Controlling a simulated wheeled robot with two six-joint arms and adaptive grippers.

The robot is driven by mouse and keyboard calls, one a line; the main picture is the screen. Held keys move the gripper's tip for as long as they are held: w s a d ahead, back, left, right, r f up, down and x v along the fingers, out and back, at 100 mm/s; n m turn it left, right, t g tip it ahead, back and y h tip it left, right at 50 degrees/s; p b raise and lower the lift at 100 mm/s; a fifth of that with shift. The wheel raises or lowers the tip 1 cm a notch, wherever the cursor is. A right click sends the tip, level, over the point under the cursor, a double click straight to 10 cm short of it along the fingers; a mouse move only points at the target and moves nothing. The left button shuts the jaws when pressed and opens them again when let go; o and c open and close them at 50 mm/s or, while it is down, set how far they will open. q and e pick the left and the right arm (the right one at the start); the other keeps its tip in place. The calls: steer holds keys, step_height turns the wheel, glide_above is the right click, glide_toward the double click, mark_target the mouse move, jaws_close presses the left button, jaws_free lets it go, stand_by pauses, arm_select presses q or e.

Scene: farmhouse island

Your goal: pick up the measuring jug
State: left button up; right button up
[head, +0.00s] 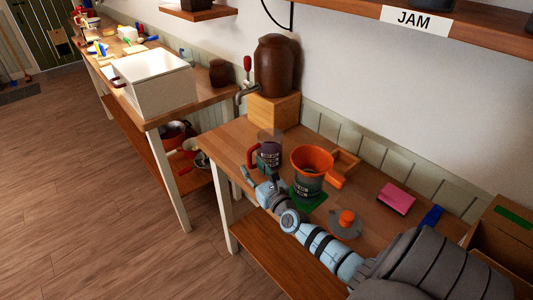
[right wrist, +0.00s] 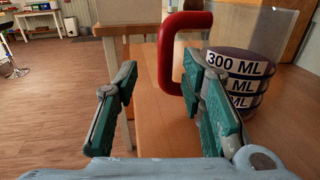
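The measuring jug (head: 268,153) stands upright on the wooden counter, near its left end. It has a clear upper part, a dark lower part with white labels, and a red handle on its left. In the right wrist view the jug (right wrist: 246,80) is at the right, labelled "300 ML", with its red handle (right wrist: 170,52) ahead. My right gripper (head: 251,177) is close in front of the jug. Its fingers (right wrist: 158,75) are open, with the handle between them in the picture. The right finger covers part of the handle and jug; I cannot tell whether it touches. My left gripper is out of view.
An orange-rimmed container (head: 312,160) stands right of the jug, close to my arm. A grey lid with an orange knob (head: 346,219), a pink block (head: 397,198) and a cardboard box (head: 503,245) are farther right. A brown dispenser (head: 275,65) stands behind.

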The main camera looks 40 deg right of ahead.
mark_target(251, 161)
steer(key=x, duration=0.2)
steer(key=b+x, duration=0.1)
steer(key=x, duration=0.1)
steer(key=shift+d+r+b, duration=0.1)
steer(key=shift+d+b, duration=0.2)
steer(key=shift+w, duration=0.1)
steer(key=shift+r, duration=0.1)
jaws_close()
